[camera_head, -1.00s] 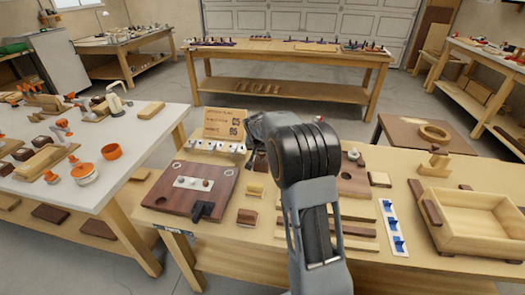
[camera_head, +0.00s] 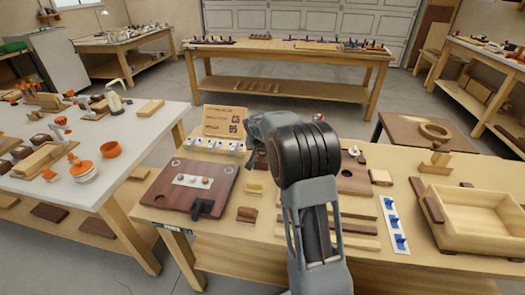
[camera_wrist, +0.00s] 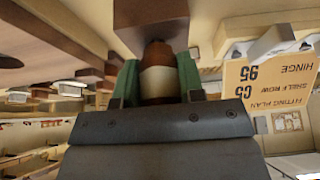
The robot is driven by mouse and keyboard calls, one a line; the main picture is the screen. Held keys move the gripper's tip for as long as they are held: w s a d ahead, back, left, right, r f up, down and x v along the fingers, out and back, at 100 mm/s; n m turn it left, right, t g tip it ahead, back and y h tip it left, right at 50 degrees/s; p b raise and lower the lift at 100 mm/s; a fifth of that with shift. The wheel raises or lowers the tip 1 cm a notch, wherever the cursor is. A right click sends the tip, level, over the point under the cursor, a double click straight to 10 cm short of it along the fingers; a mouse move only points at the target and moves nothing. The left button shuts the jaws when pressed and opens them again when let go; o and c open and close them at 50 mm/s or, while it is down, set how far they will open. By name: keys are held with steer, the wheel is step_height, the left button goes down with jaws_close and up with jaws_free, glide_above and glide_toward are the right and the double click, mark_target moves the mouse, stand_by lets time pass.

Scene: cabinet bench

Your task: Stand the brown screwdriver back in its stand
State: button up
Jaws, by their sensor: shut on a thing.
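My gripper (camera_wrist: 158,84) is shut on the brown screwdriver (camera_wrist: 158,57), which shows in the wrist view as a brown handle with a pale band between two green finger pads. The rest of the screwdriver is hidden. A dark brown block (camera_wrist: 150,22) lies just beyond the handle's end in that view; I cannot tell if they touch or whether it is the stand. In the head view my arm hides the fingers and the screwdriver. I cannot make out the stand for certain.
A lettered sign (camera_head: 226,122) stands at the bench's back, behind a row of white pieces (camera_head: 217,144). A brown board (camera_head: 190,187) lies to the left, and a wooden tray (camera_head: 470,243) to the right. A blue-and-white strip (camera_head: 394,224) lies between my arm and the tray.

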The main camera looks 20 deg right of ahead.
steer(key=shift+f, duration=0.2)
steer(key=o, duration=1.6)
steer(key=shift+r, duration=0.15)
steer(key=shift+r+p, duration=2.25)
steer(key=shift+r, duration=1.4)
